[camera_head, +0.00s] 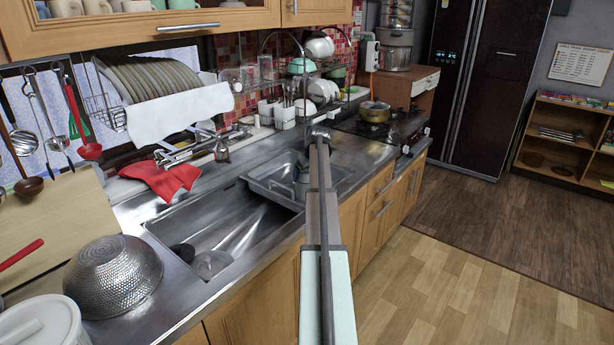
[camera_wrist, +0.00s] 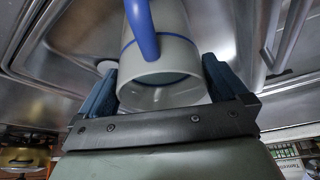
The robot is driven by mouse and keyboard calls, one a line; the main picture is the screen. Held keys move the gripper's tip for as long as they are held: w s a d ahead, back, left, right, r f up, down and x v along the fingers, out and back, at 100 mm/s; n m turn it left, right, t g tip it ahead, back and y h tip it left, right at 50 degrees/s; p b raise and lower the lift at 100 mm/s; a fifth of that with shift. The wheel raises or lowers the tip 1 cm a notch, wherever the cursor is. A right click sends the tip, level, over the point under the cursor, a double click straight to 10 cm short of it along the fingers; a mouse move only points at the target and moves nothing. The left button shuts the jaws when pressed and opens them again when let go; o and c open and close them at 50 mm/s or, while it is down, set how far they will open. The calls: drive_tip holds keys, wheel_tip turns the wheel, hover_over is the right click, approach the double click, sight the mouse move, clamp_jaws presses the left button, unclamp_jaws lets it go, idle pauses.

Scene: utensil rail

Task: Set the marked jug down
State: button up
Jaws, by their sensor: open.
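The jug (camera_wrist: 160,62) is pale with a blue band and a blue handle, and it fills the middle of the wrist view. Its handle points toward the top of that view. My gripper (camera_wrist: 160,88) is open, with one dark blue finger on each side of the jug. I cannot tell whether either finger touches it. In the head view, a small pale grey shape (camera_head: 301,176) shows beside my arm over the grey metal tray (camera_head: 268,186); it may be the jug. My gripper's fingers are hidden in the head view.
The large sink basin (camera_head: 235,232) lies left of the tray. A steel colander (camera_head: 113,277) stands at the front left. A red cloth (camera_head: 163,180) lies behind the basin. A stove with a pot (camera_head: 374,111) is beyond the tray. A dish rack (camera_head: 150,80) hangs above.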

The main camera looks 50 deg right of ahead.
drive_tip(key=v, duration=1.1)
drive_tip(key=shift+s, duration=0.2)
